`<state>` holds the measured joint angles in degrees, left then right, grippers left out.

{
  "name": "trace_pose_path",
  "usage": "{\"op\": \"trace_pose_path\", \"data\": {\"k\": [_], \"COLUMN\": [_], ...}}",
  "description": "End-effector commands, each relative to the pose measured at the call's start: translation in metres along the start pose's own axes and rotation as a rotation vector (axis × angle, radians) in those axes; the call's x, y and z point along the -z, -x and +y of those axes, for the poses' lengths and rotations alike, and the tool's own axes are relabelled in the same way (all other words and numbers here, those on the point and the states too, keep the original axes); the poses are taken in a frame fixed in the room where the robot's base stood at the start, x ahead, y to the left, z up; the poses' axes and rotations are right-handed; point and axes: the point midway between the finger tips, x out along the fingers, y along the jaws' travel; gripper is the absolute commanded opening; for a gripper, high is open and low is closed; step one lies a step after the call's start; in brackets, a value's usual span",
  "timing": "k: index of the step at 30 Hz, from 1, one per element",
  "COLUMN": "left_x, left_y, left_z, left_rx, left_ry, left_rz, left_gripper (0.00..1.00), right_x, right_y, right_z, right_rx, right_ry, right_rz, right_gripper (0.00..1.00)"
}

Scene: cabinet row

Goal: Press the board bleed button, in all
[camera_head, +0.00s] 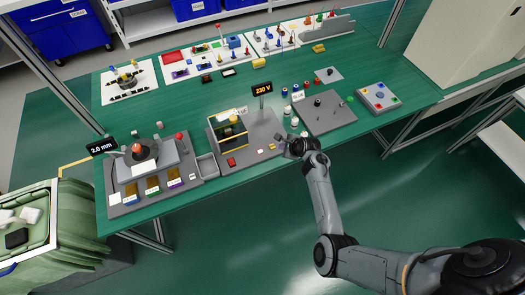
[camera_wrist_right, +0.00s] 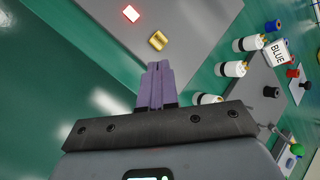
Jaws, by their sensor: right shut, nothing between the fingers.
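The grey board (camera_head: 262,133) with the 230 V display (camera_head: 263,88) stands mid-table. A red button (camera_head: 231,161) sits at its front left. In the right wrist view the board (camera_wrist_right: 185,22) carries a small white, red-edged square (camera_wrist_right: 131,13) and a gold block (camera_wrist_right: 157,40). I cannot read which part is the bleed button. My right gripper (camera_head: 287,142) is at the board's right front corner. Its purple fingers (camera_wrist_right: 158,68) are shut and empty, pointing at the board, with the gold block just beyond their tips. Contact cannot be told. My left gripper is out of view.
White bottles and coloured spools (camera_wrist_right: 235,69) stand right of the fingers, beside a BLUE label (camera_wrist_right: 278,53) and another grey plate (camera_head: 328,110). A grey tray (camera_head: 207,166) and the 2.0 mm station (camera_head: 125,195) lie left. Green table shows between the boards.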

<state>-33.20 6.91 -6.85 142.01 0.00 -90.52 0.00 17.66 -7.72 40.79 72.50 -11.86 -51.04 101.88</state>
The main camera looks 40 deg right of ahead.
Motion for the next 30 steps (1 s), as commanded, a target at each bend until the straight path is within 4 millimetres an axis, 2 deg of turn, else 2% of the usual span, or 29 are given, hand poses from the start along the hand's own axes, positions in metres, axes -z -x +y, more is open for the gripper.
{"op": "trace_pose_path", "data": {"k": [1, 3, 6, 10, 16, 30], "left_x": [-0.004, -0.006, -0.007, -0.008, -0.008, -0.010], "left_y": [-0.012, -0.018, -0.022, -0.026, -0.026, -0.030], "left_z": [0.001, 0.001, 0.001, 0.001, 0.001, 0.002], "left_rx": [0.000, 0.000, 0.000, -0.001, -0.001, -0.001], "left_ry": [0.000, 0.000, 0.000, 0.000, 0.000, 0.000], "left_rz": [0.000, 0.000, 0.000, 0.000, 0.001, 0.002], "left_gripper": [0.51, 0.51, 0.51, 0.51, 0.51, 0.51], "right_x": [-0.011, -0.025, -0.041, -0.054, -0.059, -0.057], "right_y": [-0.008, -0.009, -0.008, -0.007, -0.005, -0.008], "right_z": [-0.009, -0.023, -0.037, -0.048, -0.054, -0.052], "right_rx": [0.019, 0.041, 0.063, 0.080, 0.088, 0.088], "right_ry": [-0.015, -0.025, -0.028, -0.027, -0.026, -0.025], "right_rz": [-0.025, -0.049, -0.075, -0.093, -0.101, -0.100], "right_gripper": [0.00, 0.00, 0.00, 0.00, 0.00, 0.00]}}
